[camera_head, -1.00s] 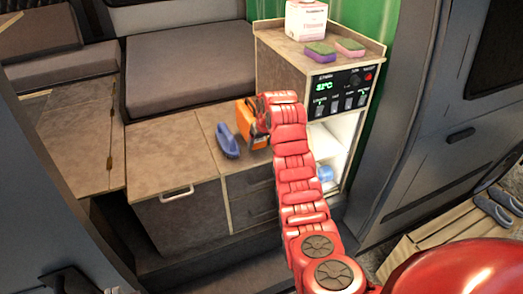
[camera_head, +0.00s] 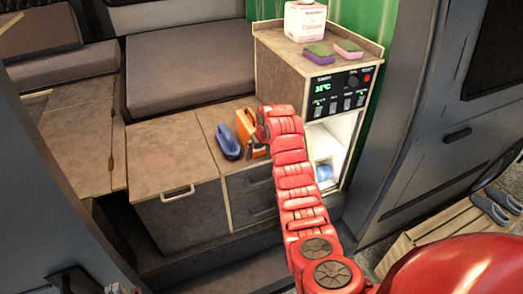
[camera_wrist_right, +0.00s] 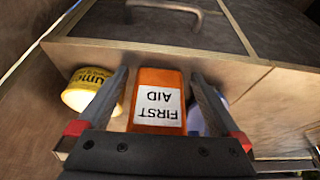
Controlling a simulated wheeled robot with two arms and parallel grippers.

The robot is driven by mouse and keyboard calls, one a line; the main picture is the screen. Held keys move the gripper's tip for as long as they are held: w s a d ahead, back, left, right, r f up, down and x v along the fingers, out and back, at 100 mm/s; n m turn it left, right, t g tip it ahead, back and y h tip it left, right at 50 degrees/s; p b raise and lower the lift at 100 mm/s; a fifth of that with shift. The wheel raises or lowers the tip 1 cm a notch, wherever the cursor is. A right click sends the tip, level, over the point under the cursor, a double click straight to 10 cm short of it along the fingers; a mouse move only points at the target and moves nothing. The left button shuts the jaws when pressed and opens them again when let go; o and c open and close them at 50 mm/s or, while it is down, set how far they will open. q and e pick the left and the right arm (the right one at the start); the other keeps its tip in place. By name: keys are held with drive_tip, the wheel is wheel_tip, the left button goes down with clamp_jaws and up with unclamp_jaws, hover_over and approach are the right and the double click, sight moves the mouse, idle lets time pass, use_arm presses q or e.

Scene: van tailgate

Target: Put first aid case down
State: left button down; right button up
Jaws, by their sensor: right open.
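The orange first aid case (camera_head: 243,130) stands on the wooden counter (camera_head: 168,146), beside a blue brush-like object (camera_head: 228,142). In the right wrist view the case (camera_wrist_right: 158,88) shows its white FIRST AID label, upside down in the picture. My right gripper (camera_wrist_right: 157,92) is open, with one finger on each side of the case. Gaps show between the fingers and the case. In the head view my right wrist hides part of the case and most of the gripper.
A yellow and white container (camera_wrist_right: 88,90) is close beside one finger. The tall cabinet (camera_head: 281,68) stands just right of the case, with two sponges (camera_head: 320,54) and a white-pink box (camera_head: 305,20) on top. The counter left of the blue object is clear.

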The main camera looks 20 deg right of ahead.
drive_tip(key=shift+r+p, duration=0.3)
drive_tip(key=shift+r, duration=0.05)
drive_tip(key=p+v, duration=0.2)
drive_tip(key=v, duration=0.9)
drive_tip(key=shift+s+r+p, duration=0.15)
drive_tip(key=shift+r+p, duration=0.15)
